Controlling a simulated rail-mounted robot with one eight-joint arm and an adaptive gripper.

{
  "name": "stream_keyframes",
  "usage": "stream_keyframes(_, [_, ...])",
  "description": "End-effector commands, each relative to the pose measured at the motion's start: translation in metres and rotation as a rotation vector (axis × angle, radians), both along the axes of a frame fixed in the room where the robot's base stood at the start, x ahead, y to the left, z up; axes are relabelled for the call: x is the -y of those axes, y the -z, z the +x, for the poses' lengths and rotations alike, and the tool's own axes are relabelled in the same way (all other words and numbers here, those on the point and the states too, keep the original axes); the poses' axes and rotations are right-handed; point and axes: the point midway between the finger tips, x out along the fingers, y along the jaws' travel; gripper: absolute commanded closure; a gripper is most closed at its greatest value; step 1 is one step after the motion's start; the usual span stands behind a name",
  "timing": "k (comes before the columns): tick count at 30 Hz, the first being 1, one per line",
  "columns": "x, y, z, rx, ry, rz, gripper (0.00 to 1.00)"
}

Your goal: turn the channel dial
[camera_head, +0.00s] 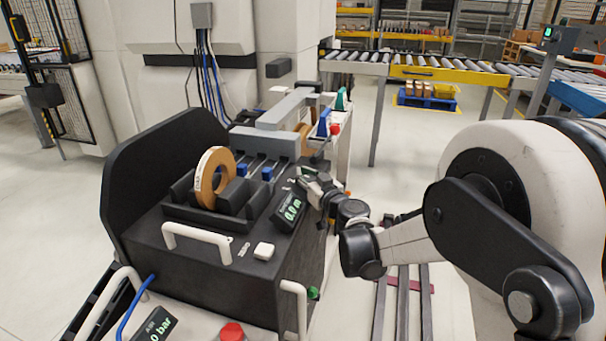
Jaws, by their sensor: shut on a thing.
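My gripper (312,183) is at the right edge of the black machine top (250,268), just above the display. It is shut on the channel dial, which the fingers mostly hide. I cannot read which mark the dial points to. Small white marks show on the black surface just left of the fingers. The tilted display (289,212) close below the gripper reads 0.0 m in green.
A roll of brown edge band (214,177) stands in a black holder left of the gripper. Nearby are a white button (264,250), white handles (197,243), blue blocks (267,173), a grey feed unit (264,142) and a blue lever (323,123). Open floor lies behind right.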

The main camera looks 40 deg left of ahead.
Motion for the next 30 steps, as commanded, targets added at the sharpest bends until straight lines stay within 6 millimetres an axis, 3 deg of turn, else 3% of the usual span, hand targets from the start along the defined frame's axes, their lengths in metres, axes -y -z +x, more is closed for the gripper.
stream_keyframes(8, [0.004,0.003,0.0,0.003,0.003,-0.003,1.0])
stream_keyframes(9, [0.004,0.003,0.0,0.003,0.003,-0.003,0.9])
stream_keyframes(16, [0.002,0.002,0.0,0.001,0.002,-0.002,0.6])
stream_keyframes(25, [0.003,0.001,-0.001,0.001,0.0,0.0,0.6])
stream_keyframes(30, [0.019,0.001,-0.007,0.001,0.001,0.0,0.6])
